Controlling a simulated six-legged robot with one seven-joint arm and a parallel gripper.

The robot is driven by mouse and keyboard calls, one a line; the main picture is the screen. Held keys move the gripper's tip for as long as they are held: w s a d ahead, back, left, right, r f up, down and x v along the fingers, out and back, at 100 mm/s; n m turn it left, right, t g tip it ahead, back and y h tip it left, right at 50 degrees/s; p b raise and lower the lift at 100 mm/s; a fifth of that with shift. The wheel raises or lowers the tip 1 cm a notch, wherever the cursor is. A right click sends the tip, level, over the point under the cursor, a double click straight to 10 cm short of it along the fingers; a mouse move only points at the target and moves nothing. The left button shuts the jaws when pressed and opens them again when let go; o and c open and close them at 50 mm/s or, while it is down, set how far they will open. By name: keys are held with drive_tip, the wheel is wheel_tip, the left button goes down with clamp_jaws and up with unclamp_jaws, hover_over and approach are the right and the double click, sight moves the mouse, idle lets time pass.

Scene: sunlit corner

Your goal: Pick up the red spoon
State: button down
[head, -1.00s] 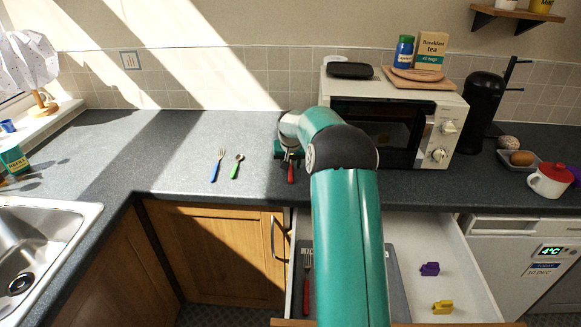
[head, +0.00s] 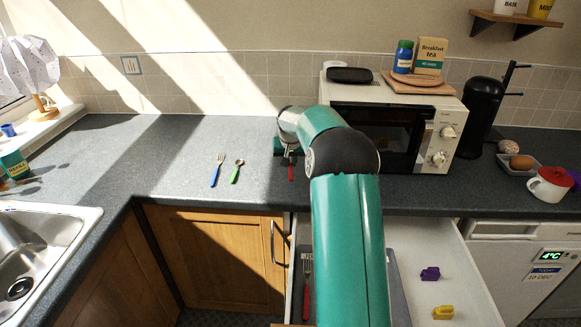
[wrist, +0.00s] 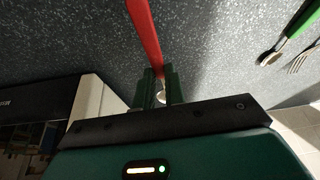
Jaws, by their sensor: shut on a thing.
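The red spoon shows its red handle (head: 291,172) below my gripper (head: 289,153) in the head view, over the worktop left of the microwave. In the wrist view the spoon's red handle (wrist: 145,35) runs up from between the fingers of my gripper (wrist: 160,88). A small part of its metal end shows at the jaws. My gripper is shut on the spoon. The head view does not clearly show whether the spoon touches the worktop.
A blue-handled fork (head: 217,170) and a green-handled spoon (head: 236,172) lie to the left. The microwave (head: 445,113) stands at right. An open drawer (head: 465,275) below holds a red-handled fork (head: 307,285) and purple and yellow pieces. The worktop toward the sink (head: 60,220) is mostly clear.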

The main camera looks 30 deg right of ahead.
drive_tip(key=s+a+r, duration=0.1)
drive_tip(key=r, duration=0.1)
drive_tip(key=s+a+r, duration=0.1)
drive_tip(key=r, duration=0.1)
drive_tip(key=s+a+r, duration=0.1)
drive_tip(key=r, duration=0.1)
drive_tip(key=shift+s, duration=0.25)
drive_tip(key=s+a+r, duration=0.4)
drive_tip(key=s+a, duration=0.2)
drive_tip(key=s, duration=0.1)
drive_tip(key=shift+s, duration=0.15)
